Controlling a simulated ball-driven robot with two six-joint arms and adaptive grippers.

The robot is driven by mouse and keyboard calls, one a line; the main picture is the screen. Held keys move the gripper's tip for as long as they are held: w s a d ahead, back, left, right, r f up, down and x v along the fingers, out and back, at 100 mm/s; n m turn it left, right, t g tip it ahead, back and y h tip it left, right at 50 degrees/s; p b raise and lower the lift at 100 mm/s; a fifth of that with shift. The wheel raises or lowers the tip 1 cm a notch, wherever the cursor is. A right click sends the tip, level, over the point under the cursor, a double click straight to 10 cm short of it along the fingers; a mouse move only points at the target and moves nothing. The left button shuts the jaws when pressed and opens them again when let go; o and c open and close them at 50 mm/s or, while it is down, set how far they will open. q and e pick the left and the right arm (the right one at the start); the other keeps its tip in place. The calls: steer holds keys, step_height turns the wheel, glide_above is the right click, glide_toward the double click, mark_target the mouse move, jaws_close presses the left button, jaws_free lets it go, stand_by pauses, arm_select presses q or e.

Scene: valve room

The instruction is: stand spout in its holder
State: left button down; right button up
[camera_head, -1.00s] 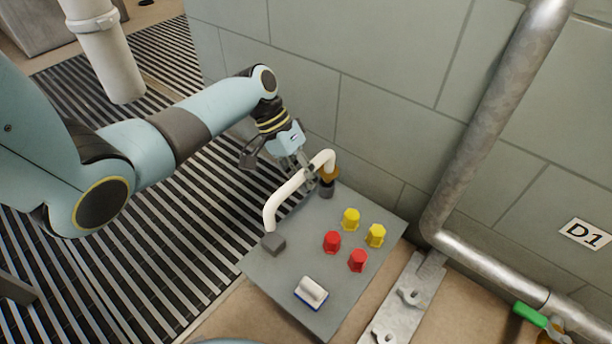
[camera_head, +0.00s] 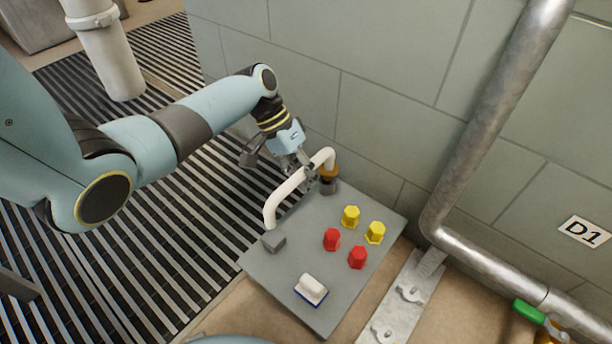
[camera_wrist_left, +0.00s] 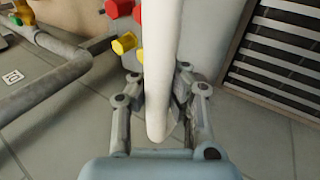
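The spout (camera_head: 288,186) is a white curved pipe with a brass-coloured collar (camera_head: 328,171) at its far right end. That end is above a dark round socket (camera_head: 328,187) on the grey board, which seems to be its holder; I cannot tell whether the collar is seated in it. The spout's other end hangs by a small grey block (camera_head: 274,241). My left gripper (camera_head: 307,174) is shut on the spout near the collar end. In the left wrist view its fingers (camera_wrist_left: 163,100) lie on both sides of the white pipe (camera_wrist_left: 162,55). My right gripper is out of view.
The grey board (camera_head: 290,262) also bears two yellow knobs (camera_head: 350,217), two red knobs (camera_head: 331,239) and a white block with a blue base (camera_head: 311,290). A tiled wall (camera_head: 400,120) stands close behind. A grey pipe (camera_head: 480,130) and a metal bracket (camera_head: 408,295) are to the right.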

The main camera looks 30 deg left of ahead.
arm_select(q)
steer(key=shift+f, duration=0.55)
steer(key=shift+f+b, duration=0.7)
steer(key=shift+f, duration=0.55)
stand_by(0.7)
steer(key=c, duration=1.4)
jaws_free()
steer(key=v, duration=1.2)
